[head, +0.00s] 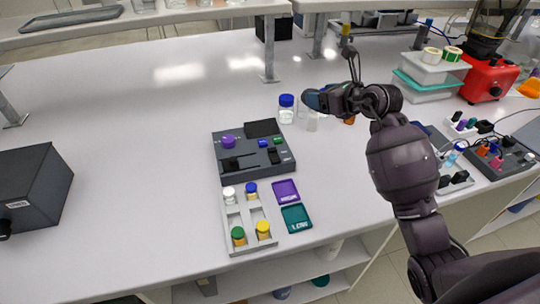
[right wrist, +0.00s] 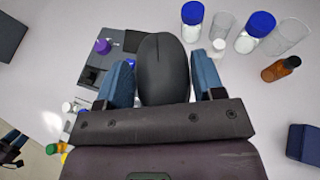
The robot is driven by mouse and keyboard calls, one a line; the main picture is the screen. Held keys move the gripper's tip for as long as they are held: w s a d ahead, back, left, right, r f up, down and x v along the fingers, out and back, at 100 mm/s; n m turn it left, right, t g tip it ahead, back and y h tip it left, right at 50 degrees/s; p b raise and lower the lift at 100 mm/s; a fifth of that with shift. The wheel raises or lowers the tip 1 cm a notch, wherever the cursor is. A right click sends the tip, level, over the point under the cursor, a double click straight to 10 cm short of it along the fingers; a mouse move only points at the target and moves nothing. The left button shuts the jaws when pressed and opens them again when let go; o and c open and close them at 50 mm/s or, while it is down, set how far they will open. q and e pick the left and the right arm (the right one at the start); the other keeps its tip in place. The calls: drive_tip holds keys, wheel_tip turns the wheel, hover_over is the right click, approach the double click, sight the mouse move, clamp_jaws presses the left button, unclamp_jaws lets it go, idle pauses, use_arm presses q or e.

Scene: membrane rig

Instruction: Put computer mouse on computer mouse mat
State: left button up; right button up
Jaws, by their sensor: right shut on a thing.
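The computer mouse (right wrist: 163,68) is dark grey with a centre line, and sits between the two blue fingers of my right gripper (right wrist: 162,82) in the right wrist view. The gripper is shut on it. In the head view the right gripper (head: 315,99) hangs over the bench, to the right of a blue-capped bottle; I cannot make out the mouse clearly there. I cannot pick out a computer mouse mat in either view.
A grey rig (head: 250,165) stands left of the gripper, with a vial tray (head: 247,243), purple pad (head: 286,192) and teal pad (head: 296,218) in front. The blue-capped bottle (head: 286,108) and an amber bottle (right wrist: 281,69) stand near the gripper. The left bench is mostly clear.

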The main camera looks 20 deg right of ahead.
sight(312, 161)
wheel_tip(312, 161, down, 20)
drive_tip(key=shift+s+r+b, duration=0.1)
drive_tip(key=shift+b, duration=0.45)
drive_tip(key=shift+f, duration=0.2)
drive_tip(key=o, duration=0.9)
drive_tip(key=shift+o, duration=0.2)
